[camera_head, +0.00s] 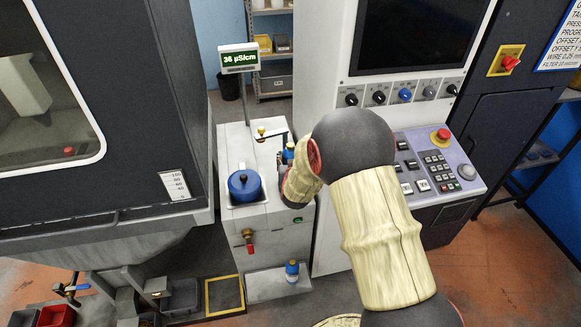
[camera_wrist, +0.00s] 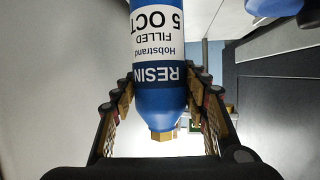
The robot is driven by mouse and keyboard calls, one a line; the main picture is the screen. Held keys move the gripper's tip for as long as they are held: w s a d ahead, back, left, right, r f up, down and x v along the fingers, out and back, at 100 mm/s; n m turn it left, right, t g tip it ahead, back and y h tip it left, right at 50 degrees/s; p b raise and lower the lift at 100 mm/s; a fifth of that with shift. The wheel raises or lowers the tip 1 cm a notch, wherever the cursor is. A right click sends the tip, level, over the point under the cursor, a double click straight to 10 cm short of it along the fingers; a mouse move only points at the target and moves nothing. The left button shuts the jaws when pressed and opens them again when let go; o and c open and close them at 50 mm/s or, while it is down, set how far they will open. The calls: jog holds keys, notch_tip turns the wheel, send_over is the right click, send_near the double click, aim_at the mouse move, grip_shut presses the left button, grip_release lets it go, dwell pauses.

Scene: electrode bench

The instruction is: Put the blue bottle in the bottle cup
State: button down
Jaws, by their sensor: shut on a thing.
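My gripper (camera_wrist: 162,112) is shut on the blue bottle (camera_wrist: 160,100), which fills the space between the fingers in the wrist view. The bottle has a white and dark "RESIN" label, upside down in that picture, and a brass-coloured tip. In the head view my wrist hides most of the gripper, and a small blue part of the bottle (camera_head: 288,153) shows at its left, by the right edge of the pale cabinet top. I cannot clearly make out the bottle cup; it may be behind my wrist.
A blue-lidded pot (camera_head: 244,186) sits in the pale cabinet (camera_head: 233,150). A brass-topped bracket (camera_head: 262,133) and a "36 µS/cm" display (camera_head: 239,58) stand behind it. Another blue bottle (camera_head: 292,271) stands on the low front ledge (camera_head: 265,288). A control panel (camera_head: 430,170) is at right.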

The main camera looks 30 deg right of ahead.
jog(key=shift+f+b, duration=0.3)
jog(key=shift+f, duration=1.1)
jog(key=shift+f, duration=0.1)
jog(key=c, duration=1)
grip_release()
